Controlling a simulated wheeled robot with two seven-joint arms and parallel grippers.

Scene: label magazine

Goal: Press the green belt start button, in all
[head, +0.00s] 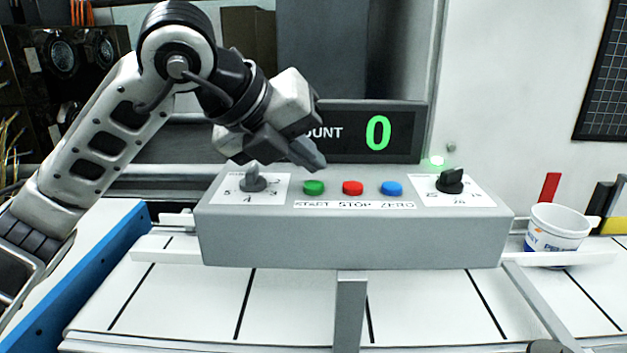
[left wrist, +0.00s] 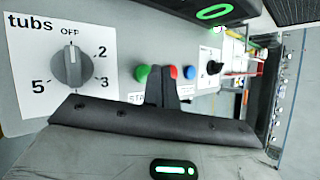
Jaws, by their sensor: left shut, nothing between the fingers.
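The green start button (head: 314,187) sits on the sloped top of the grey control box (head: 350,235), left of a red button (head: 353,188) and a blue button (head: 391,188). My left gripper (head: 312,160) is shut and empty, its tip above and behind the green button and apart from it in the head view. In the left wrist view the shut fingers (left wrist: 160,85) point between the green button (left wrist: 141,73) and the red button (left wrist: 173,71), partly covering the START label. My right gripper is not in view.
A grey knob (head: 254,180) is left of the buttons, a black knob (head: 450,181) right. The count display (head: 378,133) reads 0. A small green lamp (head: 437,161) glows beside it. A white tub (head: 556,228) stands at the right by the white belt (head: 290,300).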

